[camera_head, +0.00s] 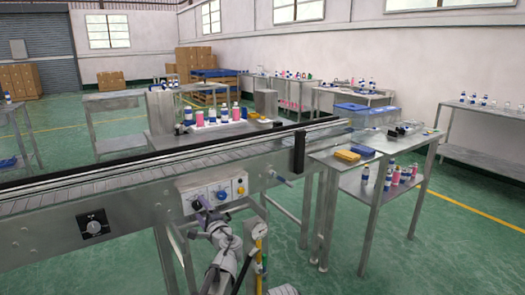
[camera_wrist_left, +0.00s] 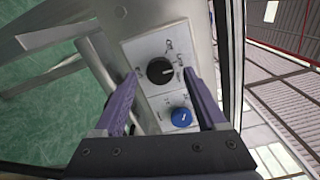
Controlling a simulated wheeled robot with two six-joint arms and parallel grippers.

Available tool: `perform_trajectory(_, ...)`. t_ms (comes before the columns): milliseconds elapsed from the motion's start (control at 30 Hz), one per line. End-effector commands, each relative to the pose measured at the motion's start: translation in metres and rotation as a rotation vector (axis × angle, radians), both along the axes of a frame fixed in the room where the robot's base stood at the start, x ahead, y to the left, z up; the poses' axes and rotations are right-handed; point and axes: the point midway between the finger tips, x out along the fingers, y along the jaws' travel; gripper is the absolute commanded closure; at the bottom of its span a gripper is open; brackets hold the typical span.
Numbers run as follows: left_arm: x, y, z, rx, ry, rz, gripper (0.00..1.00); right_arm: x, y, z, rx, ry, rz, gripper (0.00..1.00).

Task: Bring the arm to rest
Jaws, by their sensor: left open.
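My left gripper (camera_head: 203,205) is at the white control panel (camera_head: 211,187) on the front of the conveyor. In the left wrist view, the open purple fingers of my left gripper (camera_wrist_left: 161,76) stand on either side of a black knob (camera_wrist_left: 160,71) with printed marks around it. A blue knob (camera_wrist_left: 181,117) sits close below it, between the fingers. I see no contact with the black knob, but the gap in depth is hard to tell. The blue knob also shows in the head view (camera_head: 221,194). My right gripper is not in view.
The conveyor (camera_head: 110,190) runs across the left and middle. A metal table (camera_head: 375,150) holds a yellow and a blue item. Green floor is free at lower right.

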Motion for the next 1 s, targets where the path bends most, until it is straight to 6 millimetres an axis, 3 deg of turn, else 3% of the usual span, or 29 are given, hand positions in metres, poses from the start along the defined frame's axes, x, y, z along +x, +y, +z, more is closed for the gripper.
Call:
perform_trajectory(200, 0.013, 0.009, 0.0, 0.0, 0.0, 0.001, 0.26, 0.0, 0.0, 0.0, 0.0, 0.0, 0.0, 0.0)
perform_trajectory(600, 0.013, 0.009, 0.0, 0.001, 0.001, 0.0, 0.26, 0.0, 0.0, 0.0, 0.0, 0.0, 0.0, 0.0)
perform_trajectory(767, 0.001, 0.002, 0.0, 0.0, 0.0, -0.002, 0.26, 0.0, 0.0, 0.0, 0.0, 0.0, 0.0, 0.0)
perform_trajectory(1000, -0.035, -0.022, 0.0, 0.0, 0.0, -0.003, 0.26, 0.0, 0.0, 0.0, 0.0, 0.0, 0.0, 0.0)
